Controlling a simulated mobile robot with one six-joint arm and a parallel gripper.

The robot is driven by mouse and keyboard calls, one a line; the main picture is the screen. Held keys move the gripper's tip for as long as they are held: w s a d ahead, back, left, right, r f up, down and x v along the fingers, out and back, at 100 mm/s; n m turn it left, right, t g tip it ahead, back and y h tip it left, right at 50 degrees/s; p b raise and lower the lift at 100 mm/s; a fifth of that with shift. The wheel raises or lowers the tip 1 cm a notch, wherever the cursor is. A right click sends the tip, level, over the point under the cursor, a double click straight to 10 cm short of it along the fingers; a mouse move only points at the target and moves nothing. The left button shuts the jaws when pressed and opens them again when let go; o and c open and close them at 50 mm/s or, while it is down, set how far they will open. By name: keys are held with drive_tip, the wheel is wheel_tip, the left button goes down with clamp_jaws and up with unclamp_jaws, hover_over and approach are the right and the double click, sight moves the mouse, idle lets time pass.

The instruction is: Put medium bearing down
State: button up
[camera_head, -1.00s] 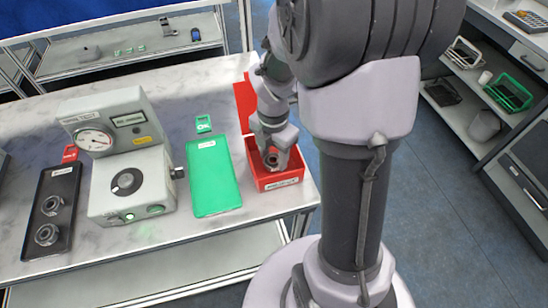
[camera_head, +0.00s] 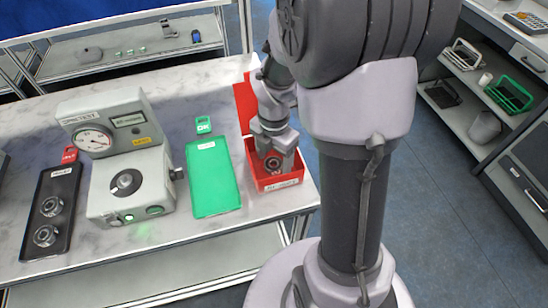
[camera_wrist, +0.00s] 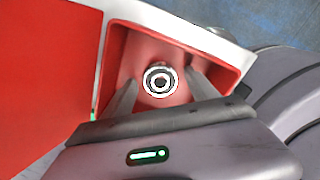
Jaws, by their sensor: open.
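A small metal ring-shaped bearing (camera_wrist: 160,80) is inside the red bin (camera_wrist: 118,55), seen end-on in the wrist view. My gripper (camera_head: 273,164) points down into the red bin, whose front (camera_head: 280,184) shows at the right end of the table in the head view. In the wrist view my two fingers stand on either side of the bearing with gaps, open and not clasping it. Two other bearings (camera_head: 51,206) (camera_head: 45,236) lie in the black tray (camera_head: 62,187) at the left.
A green tray (camera_head: 212,180) with an OK tag lies left of the red bin. A grey gauge tester (camera_head: 128,160) stands between the green and black trays. A red panel (camera_head: 243,100) is behind the bin.

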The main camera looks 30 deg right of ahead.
wheel_tip(320, 180, up, 14)
drive_tip(key=p, duration=0.6)
drive_tip(key=s+a+r+m+t, duration=0.3)
drive_tip(key=s+a+r+m, duration=0.2)
drive_tip(key=a+r+m, duration=0.6)
drive_tip(key=s+a+f+m+t+y+b, duration=0.2)
drive_tip(key=s+m, duration=0.4)
drive_tip(key=m, duration=0.9)
wheel_tip(320, 180, down, 2)
drive_tip(key=shift+s+a+t+b, duration=0.25)
drive_tip(key=shift+a+t+b, duration=0.15)
drive_tip(key=shift+a+b, duration=0.55)
